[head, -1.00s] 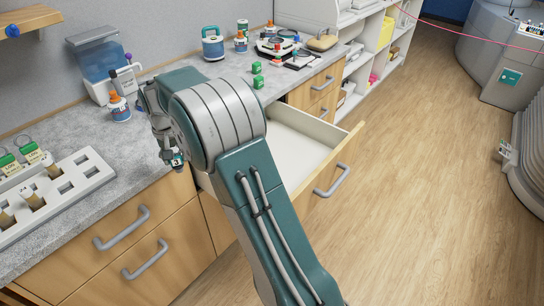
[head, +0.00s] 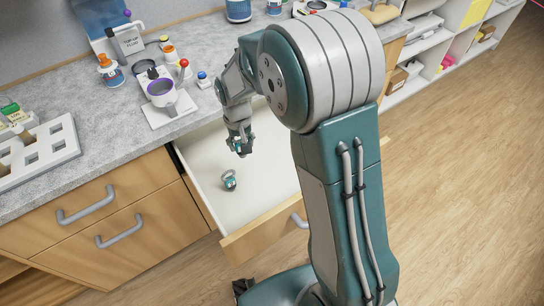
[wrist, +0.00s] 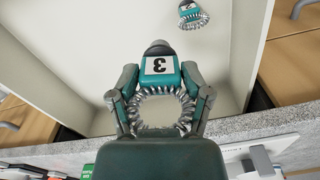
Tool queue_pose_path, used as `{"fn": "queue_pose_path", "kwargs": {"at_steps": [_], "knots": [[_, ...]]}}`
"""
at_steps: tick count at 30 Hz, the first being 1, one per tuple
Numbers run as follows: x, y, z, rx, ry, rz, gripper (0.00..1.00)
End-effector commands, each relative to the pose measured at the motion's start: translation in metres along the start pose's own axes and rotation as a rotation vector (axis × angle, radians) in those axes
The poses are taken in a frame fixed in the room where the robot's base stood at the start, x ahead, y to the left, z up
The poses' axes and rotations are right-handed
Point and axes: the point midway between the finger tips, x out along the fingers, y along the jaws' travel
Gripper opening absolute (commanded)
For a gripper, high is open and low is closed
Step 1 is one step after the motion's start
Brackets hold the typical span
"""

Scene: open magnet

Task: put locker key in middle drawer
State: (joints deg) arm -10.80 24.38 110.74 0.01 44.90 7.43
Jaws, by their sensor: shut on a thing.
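My gripper (head: 238,132) is shut on a locker key with a teal tag numbered 3 (wrist: 160,66) and a silver coiled band. My gripper hangs over the open drawer (head: 262,195), with the held key above its white floor. In the head view the held key (head: 241,147) is small and partly hidden by the fingers. A second teal key with a coil (head: 229,180) lies on the drawer floor, nearer the drawer front; it also shows at the top of the wrist view (wrist: 190,14). The drawer's right part is hidden behind my arm.
The grey counter (head: 110,140) runs along the back, its edge close to my gripper. A white stand with a purple-rimmed cup (head: 162,92) and small bottles stand there. A white rack (head: 38,152) is at left. Closed drawers (head: 95,215) are left of the open one.

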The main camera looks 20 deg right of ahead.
Motion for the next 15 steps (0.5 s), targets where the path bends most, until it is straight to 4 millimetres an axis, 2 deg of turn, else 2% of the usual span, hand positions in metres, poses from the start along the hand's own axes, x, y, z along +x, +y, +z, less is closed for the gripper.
{"fn": "queue_pose_path", "kwargs": {"at_steps": [1, 3, 7, 11, 15], "knots": [[0.009, -0.013, 0.022, -0.058, -0.005, 0.002, 0.26], [0.020, -0.024, 0.046, -0.123, -0.005, 0.002, 0.26], [0.033, -0.033, 0.082, -0.211, -0.004, 0.000, 0.26], [0.039, -0.030, 0.097, -0.251, -0.001, -0.007, 0.26], [0.047, -0.013, 0.092, -0.252, -0.002, -0.011, 0.26]]}}
